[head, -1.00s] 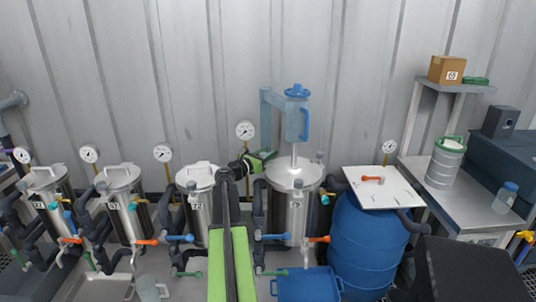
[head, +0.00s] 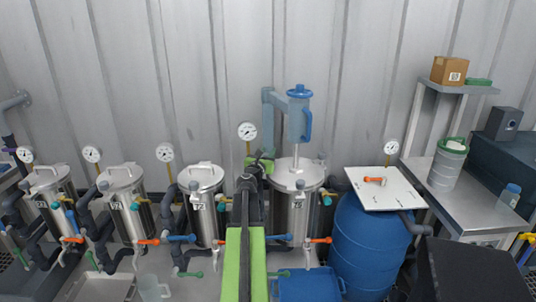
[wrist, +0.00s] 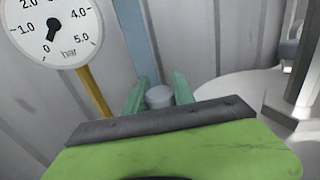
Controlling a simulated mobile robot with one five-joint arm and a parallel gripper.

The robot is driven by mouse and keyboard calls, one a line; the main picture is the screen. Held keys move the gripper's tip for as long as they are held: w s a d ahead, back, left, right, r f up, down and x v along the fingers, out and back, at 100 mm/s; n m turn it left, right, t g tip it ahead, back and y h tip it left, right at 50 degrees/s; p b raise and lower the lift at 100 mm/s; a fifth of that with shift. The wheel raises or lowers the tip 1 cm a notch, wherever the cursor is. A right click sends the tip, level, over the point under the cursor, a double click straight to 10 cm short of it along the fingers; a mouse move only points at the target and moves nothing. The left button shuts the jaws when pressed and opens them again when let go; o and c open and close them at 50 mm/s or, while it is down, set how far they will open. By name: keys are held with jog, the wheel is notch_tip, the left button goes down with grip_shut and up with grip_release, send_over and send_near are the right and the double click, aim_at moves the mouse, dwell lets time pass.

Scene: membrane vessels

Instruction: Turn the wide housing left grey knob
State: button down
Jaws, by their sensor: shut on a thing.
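The wide housing (head: 296,205) is the larger steel vessel right of my arm in the head view. Its pale lid (wrist: 240,98) shows at the right of the wrist view. The grey knob (wrist: 159,96), a small round cap, sits between the two green fingers of my gripper (wrist: 159,92) beside that lid. My gripper is shut on the knob. In the head view my gripper (head: 262,163) is at the housing's upper left, and my arm hides the knob there.
A pressure gauge (wrist: 53,28) on a yellow stem stands close left of my gripper. A narrower steel vessel (head: 203,205) stands left of my arm, and a blue barrel (head: 366,245) stands right.

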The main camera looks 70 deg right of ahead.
jog(key=c, duration=1.1)
grip_release()
jog(key=shift+o, duration=0.2)
jog(key=a, duration=1.2)
jog(key=shift+s, duration=0.35)
jog(key=shift+c, duration=0.2)
